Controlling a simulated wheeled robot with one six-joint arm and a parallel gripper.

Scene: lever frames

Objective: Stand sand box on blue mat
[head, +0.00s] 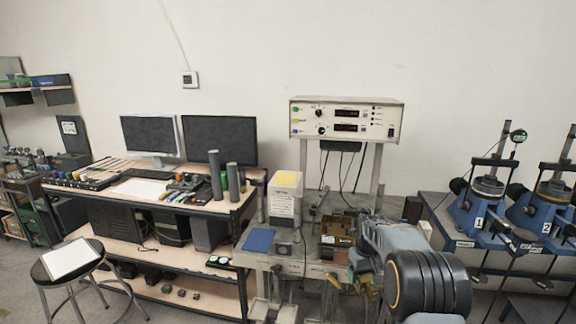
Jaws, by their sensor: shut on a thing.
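The blue mat (259,241) lies flat and bare on the left part of the grey bench in front of me. A small dark brown and black box (338,228) with a pale label, which I take for the sand box, is to the right of the mat, apart from it. My gripper (354,233) is at the right side of this box and shut on it. My grey arm hides most of the fingers and the box's right edge. I cannot tell whether the box touches the bench below.
A white container (285,199) with a yellow top and printed label stands behind the mat. A control unit (345,119) on posts rises behind the bench. A desk with monitors (220,140) is at the left, a stool (68,262) in front of it. Blue machines (487,212) stand at the right.

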